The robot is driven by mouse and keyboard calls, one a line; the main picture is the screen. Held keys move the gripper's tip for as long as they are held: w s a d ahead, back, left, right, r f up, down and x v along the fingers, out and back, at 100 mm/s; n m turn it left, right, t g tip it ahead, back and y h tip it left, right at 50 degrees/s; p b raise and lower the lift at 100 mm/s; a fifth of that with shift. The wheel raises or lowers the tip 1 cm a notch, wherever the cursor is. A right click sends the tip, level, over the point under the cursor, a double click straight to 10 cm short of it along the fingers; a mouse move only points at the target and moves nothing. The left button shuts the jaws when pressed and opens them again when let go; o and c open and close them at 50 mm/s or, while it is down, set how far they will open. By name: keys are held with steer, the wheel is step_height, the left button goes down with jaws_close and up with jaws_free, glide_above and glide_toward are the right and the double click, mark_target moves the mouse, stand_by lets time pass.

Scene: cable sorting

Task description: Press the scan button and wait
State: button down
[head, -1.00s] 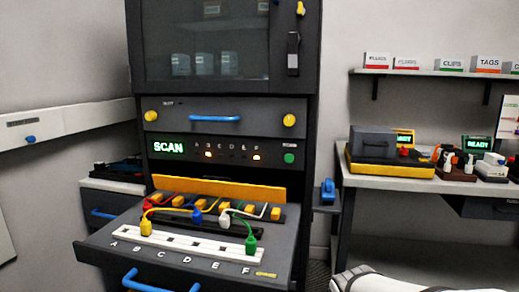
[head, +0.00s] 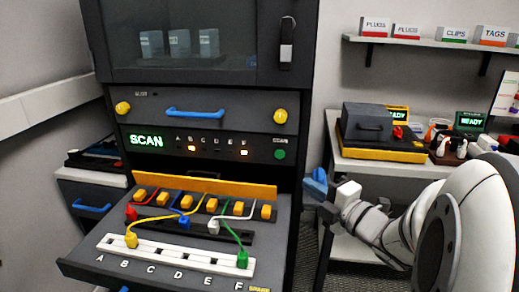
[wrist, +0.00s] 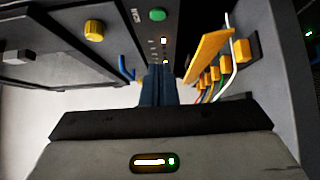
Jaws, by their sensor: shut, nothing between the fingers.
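The green scan button (head: 280,154) is at the right end of the dark panel, under a small SCAN label. In the wrist view the button (wrist: 158,14) is at the top, beyond my fingers and apart from them. My gripper (wrist: 160,70) is shut and empty, its dark blue fingers together. In the head view my gripper (head: 315,182) is right of the cabinet, lower than the button. The display (head: 146,141) reads SCAN in green. Two lamps in the row beside it glow.
The pulled-out tray (head: 75,262) holds coloured cables and a white strip (head: 170,252) lettered A to F. A yellow bar (head: 205,186) crosses its back. Yellow knobs (head: 280,116) and a blue handle (head: 195,113) are above the panel. A workbench (head: 345,160) stands at the right.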

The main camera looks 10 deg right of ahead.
steer(key=shift+a, duration=0.1)
steer(key=p, duration=1)
glide_toward(276, 155)
steer(key=a, duration=0.3)
steer(key=w, duration=0.5)
steer(key=shift+w+d, duration=0.1)
steer(key=shift+d, duration=0.1)
steer(key=shift+w, duration=0.15)
